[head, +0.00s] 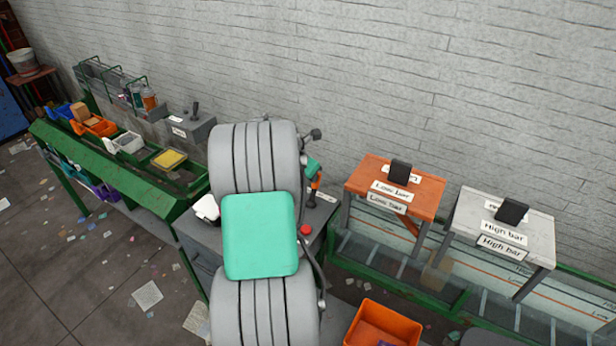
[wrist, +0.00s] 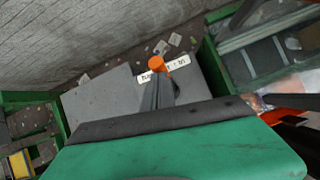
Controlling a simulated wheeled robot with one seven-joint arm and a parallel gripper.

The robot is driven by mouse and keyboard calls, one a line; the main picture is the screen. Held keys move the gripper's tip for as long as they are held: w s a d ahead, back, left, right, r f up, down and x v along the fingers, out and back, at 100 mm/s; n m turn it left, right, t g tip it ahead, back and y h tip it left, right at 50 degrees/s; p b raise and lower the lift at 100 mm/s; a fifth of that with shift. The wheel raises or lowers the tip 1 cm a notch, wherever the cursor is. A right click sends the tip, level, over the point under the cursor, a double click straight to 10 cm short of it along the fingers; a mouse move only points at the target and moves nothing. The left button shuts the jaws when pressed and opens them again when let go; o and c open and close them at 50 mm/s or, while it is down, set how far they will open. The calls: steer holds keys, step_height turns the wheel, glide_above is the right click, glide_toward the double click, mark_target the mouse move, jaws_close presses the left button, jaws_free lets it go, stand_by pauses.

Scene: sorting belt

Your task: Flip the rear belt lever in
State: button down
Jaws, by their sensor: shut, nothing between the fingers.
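The orange knob (wrist: 156,65) of a lever shows in the wrist view, just past my fingertips. A white label (wrist: 176,64) lies beside it, partly covered by the knob, its wording only partly readable. My gripper (wrist: 157,84) is shut and empty, its dark fingers pointing at the knob. I cannot tell whether they touch it. My arm hides much of the grey console (head: 190,232) there. The lever's tilt is unclear.
A red button (head: 306,230) sits on the console near the lever. A grey box (head: 190,128) with a dark lever stands at the left. The orange Low bar stand (head: 425,205) and the grey High bar stand (head: 540,245) are at the right. An orange bin (head: 398,316) is in front.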

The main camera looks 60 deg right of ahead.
steer(key=shift+d+r, duration=0.35)
steer(key=shift+d, duration=0.1)
steer(key=shift+s+d+r, duration=0.1)
steer(key=shift+s, duration=0.05)
step_height(320, 180, up, 11)
steer(key=w+a, duration=0.1)
steer(key=a, duration=0.1)
steer(key=shift+w+f, duration=0.2)
steer(key=shift+w, duration=0.15)
steer(key=shift+a, duration=0.1)
